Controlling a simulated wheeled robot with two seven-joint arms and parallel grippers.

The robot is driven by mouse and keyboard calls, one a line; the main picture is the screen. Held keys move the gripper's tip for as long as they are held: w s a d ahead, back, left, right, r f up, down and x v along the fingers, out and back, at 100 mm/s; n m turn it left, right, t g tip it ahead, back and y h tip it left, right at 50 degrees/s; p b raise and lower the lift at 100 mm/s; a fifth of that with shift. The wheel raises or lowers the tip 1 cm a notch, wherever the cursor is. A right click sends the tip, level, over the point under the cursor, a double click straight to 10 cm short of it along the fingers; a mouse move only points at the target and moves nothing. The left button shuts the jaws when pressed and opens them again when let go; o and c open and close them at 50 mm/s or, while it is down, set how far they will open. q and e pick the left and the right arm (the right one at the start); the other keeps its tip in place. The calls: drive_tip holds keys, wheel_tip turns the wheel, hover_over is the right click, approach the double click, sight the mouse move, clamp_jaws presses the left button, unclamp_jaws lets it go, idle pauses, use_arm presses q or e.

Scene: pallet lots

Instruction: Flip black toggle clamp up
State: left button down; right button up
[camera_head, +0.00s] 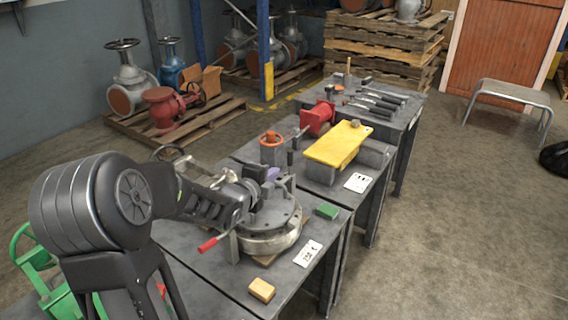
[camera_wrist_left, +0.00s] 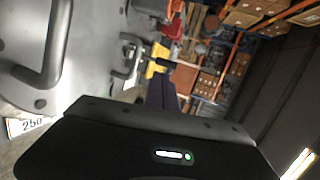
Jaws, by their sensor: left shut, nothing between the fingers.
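My left arm comes in from the left in the head view, and its gripper (camera_head: 248,196) is over the round grey flange plate (camera_head: 279,213) on the near table. It is shut and holds nothing. A lever with a red grip (camera_head: 212,243) sticks out at the plate's near left. A slim dark upright piece (camera_head: 290,184) stands at its far right edge. I cannot tell for sure which part is the black toggle clamp; my gripper and wrist hide part of the plate. In the left wrist view, a dark bar handle (camera_wrist_left: 52,50) crosses a grey metal surface. My right gripper is out of view.
A green block (camera_head: 327,211), a yellow-brown block (camera_head: 262,289) and a white card (camera_head: 308,253) lie near the plate. A yellow plate (camera_head: 338,146) and red fitting (camera_head: 318,118) are on the middle table.

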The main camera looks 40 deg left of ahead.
sight(289, 159)
use_arm(q)
drive_tip(key=x, duration=0.2)
drive_tip(key=r+x, duration=0.1)
drive_tip(key=x, duration=0.5)
drive_tip(key=shift+w+r, duration=0.1)
drive_tip(key=shift+w, duration=0.2)
drive_tip(key=shift+r, duration=0.1)
